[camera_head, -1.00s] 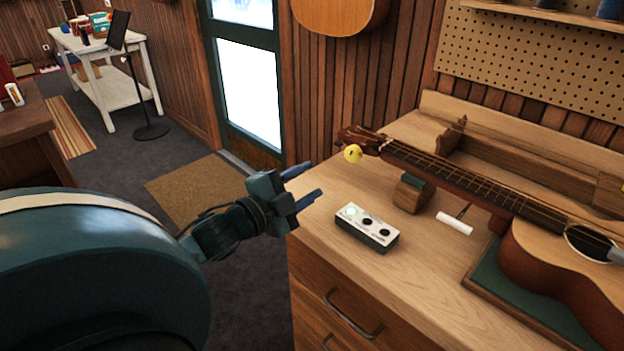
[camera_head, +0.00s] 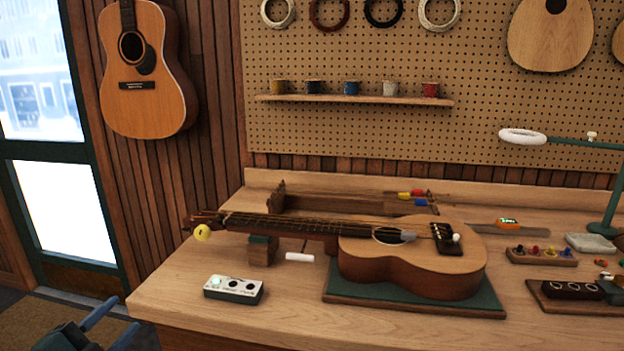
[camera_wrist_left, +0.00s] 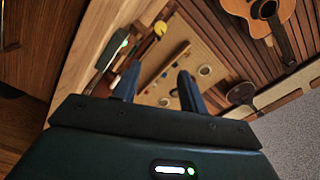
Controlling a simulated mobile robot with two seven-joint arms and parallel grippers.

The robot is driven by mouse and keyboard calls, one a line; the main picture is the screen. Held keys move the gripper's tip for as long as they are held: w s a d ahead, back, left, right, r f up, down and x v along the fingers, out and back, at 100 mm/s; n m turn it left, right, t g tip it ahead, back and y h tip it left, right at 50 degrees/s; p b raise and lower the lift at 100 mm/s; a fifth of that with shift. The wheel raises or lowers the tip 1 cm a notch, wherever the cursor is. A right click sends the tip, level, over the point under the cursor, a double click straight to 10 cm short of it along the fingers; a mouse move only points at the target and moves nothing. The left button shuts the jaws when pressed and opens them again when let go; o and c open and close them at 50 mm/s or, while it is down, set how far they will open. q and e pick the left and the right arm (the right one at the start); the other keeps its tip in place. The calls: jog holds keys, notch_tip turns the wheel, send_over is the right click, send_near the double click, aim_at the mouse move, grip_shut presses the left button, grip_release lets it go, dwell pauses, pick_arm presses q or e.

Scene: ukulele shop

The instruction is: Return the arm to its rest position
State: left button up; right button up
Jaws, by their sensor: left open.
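My left gripper (camera_head: 98,324) shows at the bottom left of the head view, beside the bench's left end and clear of it. Its two blue fingers are apart with nothing between them. In the left wrist view the same open fingers (camera_wrist_left: 157,88) point toward the bench and the wall, and hold nothing. My right gripper is in neither view. A ukulele-like guitar (camera_head: 415,262) lies on a green mat (camera_head: 400,304) on the bench, its neck to the left on a wooden rest (camera_head: 261,252).
A white pedal-like box (camera_head: 233,289) stands near the bench's front left, the closest object to my left gripper. A white roller-like piece (camera_head: 299,257) lies by the neck. A glass door (camera_head: 62,215) is at left. Small parts and a lamp (camera_head: 605,205) are at right.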

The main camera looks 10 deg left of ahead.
pick_arm(q)
jog(key=s+d+f+n+g+p, duration=0.4)
jog(key=d+f, duration=0.3)
jog(key=f, duration=0.4)
jog(key=s+d+f+n+g+h+p, duration=0.1)
jog(key=s+d+f+n, duration=0.2)
jog(key=d, duration=0.4)
jog(key=s+d+f+n+g+h, duration=0.1)
jog(key=s+d+f+n+g, duration=0.1)
jog(key=s+d+f, duration=0.3)
jog(key=s+d+n, duration=0.1)
jog(key=d, duration=0.2)
jog(key=shift+s+f+p, duration=0.15)
jog(key=shift+f+p, duration=0.1)
jog(key=shift+p, duration=0.15)
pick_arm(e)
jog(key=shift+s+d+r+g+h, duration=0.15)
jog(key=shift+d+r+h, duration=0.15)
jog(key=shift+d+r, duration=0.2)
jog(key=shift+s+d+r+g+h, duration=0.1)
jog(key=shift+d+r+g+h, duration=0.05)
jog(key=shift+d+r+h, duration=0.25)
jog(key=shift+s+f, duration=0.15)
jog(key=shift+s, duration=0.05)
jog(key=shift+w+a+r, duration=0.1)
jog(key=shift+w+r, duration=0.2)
